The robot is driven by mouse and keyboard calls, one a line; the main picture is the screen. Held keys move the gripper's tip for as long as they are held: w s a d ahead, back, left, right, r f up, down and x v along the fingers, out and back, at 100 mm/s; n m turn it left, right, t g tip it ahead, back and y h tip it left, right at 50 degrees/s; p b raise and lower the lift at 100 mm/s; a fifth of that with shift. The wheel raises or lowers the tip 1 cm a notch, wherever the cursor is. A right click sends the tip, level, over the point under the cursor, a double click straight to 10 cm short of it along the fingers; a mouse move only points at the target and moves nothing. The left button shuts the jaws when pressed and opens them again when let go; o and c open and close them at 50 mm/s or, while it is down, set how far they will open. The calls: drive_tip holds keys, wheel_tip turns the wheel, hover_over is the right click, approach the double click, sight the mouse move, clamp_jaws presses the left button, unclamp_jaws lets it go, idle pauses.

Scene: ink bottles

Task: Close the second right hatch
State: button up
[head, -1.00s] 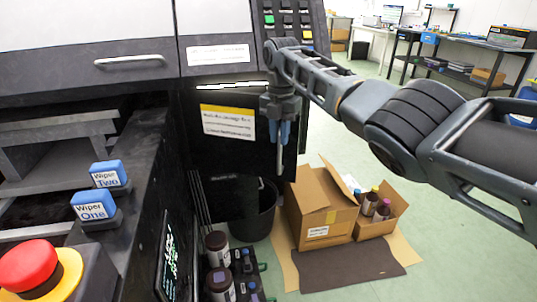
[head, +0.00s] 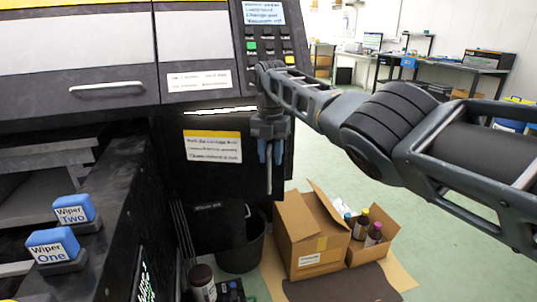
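A dark hatch panel (head: 215,178) with a yellow-and-white label (head: 213,147) is on the right part of the black machine, below the overhanging cabinet. A thin light vertical handle (head: 269,178) is near its right edge. My gripper (head: 270,152) points down at this edge, its blue fingertips overlapping the upper handle in the picture. The handle's lower end shows below and between the fingertips. The gap between the fingers is too small to judge their grip. A bright strip (head: 220,110) runs along the panel's top. I cannot tell how far the hatch is from its frame.
A black bin (head: 240,247) stands below the panel. Open cardboard boxes (head: 310,232) with bottles stand on the floor to its right. Wiper blocks (head: 74,211) sit on the machine ledge at left. Green floor is free at right; work benches (head: 470,85) stand at the back.

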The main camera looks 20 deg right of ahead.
drive_tip(key=shift+o, duration=0.6)
drive_tip(key=shift+a, duration=0.1)
drive_tip(key=shift+r, duration=0.1)
wheel_tip(320, 180, up, 8)
drive_tip(key=shift+f+p, duration=0.25)
drive_tip(key=shift+p, duration=0.15)
drive_tip(key=shift+c, duration=0.3)
